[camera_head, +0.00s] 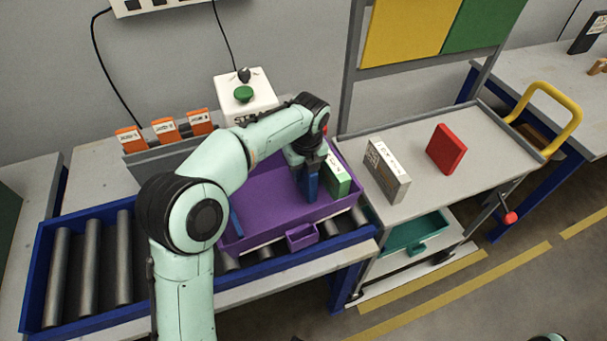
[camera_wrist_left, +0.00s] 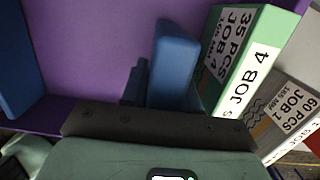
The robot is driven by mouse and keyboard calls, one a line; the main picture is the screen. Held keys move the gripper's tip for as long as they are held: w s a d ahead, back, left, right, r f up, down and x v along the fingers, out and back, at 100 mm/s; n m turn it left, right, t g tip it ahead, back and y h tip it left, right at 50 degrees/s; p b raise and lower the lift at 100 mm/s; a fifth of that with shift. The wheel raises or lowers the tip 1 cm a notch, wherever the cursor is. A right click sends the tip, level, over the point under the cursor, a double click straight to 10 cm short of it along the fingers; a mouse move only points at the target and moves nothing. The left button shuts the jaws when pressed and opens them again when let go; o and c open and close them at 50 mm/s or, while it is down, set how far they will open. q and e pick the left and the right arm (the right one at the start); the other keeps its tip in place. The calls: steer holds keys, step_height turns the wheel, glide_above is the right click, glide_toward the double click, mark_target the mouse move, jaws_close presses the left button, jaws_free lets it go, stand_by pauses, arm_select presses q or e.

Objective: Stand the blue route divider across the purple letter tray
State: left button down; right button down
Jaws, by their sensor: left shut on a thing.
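The purple letter tray (camera_head: 270,190) sits on the roller conveyor. My left gripper (camera_head: 309,166) points down inside its right part, shut on the blue route divider (camera_head: 311,184). The divider is upright, just left of the green JOB 4 box (camera_head: 337,176). In the left wrist view the divider (camera_wrist_left: 172,65) sticks out past the gripper, close beside the green box (camera_wrist_left: 243,60). I cannot tell whether its lower edge touches the tray floor. My right gripper is out of view.
Another blue panel (camera_wrist_left: 15,70) stands at the tray's left side. A grey JOB 1 box (camera_head: 387,170) and a red block (camera_head: 446,149) stand on the cart (camera_head: 420,200) at right.

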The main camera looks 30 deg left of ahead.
arm_select(q)
steer(key=shift+f, duration=0.55)
steer(key=c, duration=0.8)
jaws_free()
steer(key=shift+f, duration=0.15)
steer(key=shift+c, duration=0.2)
steer(key=r+p, duration=0.1)
steer(key=r, duration=0.7)
steer(key=d+r+p, duration=0.1)
steer(key=r, duration=0.3)
steer(key=shift+s+d+r+p, duration=0.1)
steer(key=shift+s+r+p, duration=0.05)
steer(key=shift+s+p, duration=0.25)
steer(key=shift+s, duration=0.1)
